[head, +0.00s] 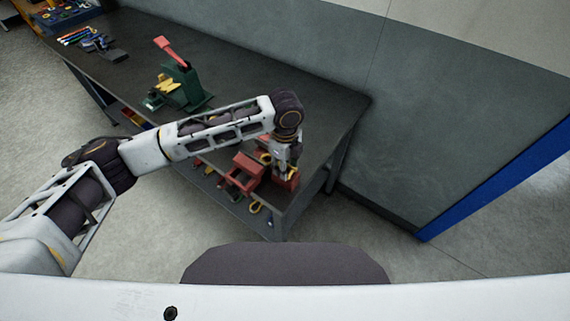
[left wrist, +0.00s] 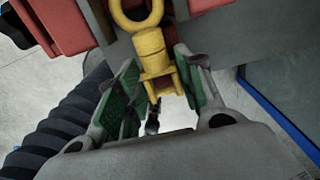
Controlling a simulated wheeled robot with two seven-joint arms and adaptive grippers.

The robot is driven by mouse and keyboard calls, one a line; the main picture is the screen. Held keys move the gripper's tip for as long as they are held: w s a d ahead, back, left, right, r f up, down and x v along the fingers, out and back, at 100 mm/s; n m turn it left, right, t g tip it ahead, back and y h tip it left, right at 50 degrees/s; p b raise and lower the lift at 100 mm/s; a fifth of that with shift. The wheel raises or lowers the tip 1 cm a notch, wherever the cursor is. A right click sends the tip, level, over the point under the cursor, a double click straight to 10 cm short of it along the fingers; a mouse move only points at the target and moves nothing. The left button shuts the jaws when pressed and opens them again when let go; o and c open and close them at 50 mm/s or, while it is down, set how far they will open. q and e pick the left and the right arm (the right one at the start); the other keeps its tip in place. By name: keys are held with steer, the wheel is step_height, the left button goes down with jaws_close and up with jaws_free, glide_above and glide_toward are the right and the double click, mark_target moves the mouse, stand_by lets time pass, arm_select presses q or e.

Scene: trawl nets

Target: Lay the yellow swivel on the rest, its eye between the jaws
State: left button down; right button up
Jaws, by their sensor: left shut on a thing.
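A yellow swivel (left wrist: 152,50) with a round eye at its far end is between the green-padded fingers of my left gripper (left wrist: 158,72) in the left wrist view. The gripper is shut on the swivel's near, forked end, and the eye points away from it. In the head view my left gripper (head: 283,160) is at the table's near right end, over red blocks (head: 245,171). A green tool (head: 181,86) with a raised red lever stands farther back, with yellow parts at its front. I cannot tell for sure which part is the rest. My right gripper is out of view.
The dark table (head: 325,108) is bare along its back and right side. Pens and small dark items (head: 98,46) lie at the far left, by a blue case (head: 62,14). A yellow ring (head: 255,207) shows low by the near edge. A grey wall stands behind.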

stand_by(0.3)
arm_select(q)
steer(key=c, duration=0.9)
jaws_free()
step_height(320, 180, up, 12)
steer(key=shift+r+b, duration=0.1)
steer(key=shift+b, duration=0.6)
